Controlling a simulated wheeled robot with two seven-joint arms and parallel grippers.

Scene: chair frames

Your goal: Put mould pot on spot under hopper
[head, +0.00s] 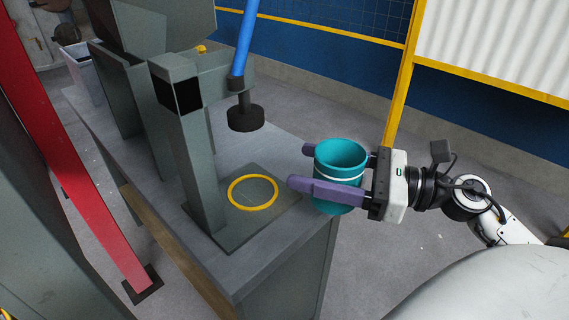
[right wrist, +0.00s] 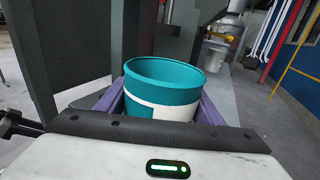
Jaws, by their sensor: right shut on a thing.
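The mould pot (head: 340,160) is a teal, open-topped cup with a white stripe. My right gripper (head: 318,178) has its purple fingers shut around it and holds it upright beside the right edge of the bench. In the right wrist view the pot (right wrist: 165,82) sits between both fingers. The spot (head: 253,192) is a yellow ring on a grey base plate on the bench, left of the pot. Above the ring is a dark round press head (head: 245,114) with a blue lever (head: 243,40). The hopper (head: 155,22) appears to be the grey box at the top left. My left gripper is not in view.
A grey upright post (head: 190,150) stands left of the ring. The bench top (head: 285,150) is clear between ring and pot. A red post (head: 95,170) stands at the left, and yellow-framed fencing (head: 405,90) runs behind. A white bin (head: 82,68) is at the far left.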

